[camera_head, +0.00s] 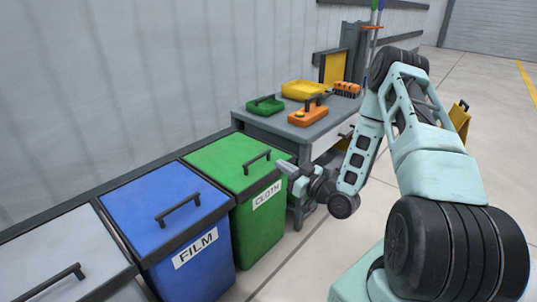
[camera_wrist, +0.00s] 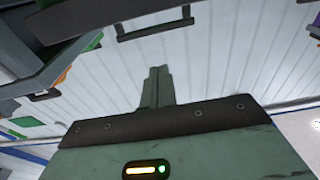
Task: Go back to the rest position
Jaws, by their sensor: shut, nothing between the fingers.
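My gripper (camera_head: 284,167) is at the end of my pale green arm, in front of the green bin near the right end of its lid. In the head view I cannot tell whether it touches the bin. In the wrist view my gripper's dark fingers (camera_wrist: 157,75) are shut together with nothing between them. The green bin (camera_head: 258,222) has a closed lid with a black handle (camera_head: 257,160) and a CLOTH label.
A blue bin (camera_head: 205,268) labelled FILM and a grey-lidded bin (camera_head: 60,250) stand left of it, lids closed. A grey table (camera_head: 275,128) behind holds green, yellow and orange items. A ribbed wall (camera_head: 150,80) runs behind. Open floor (camera_head: 490,90) lies right.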

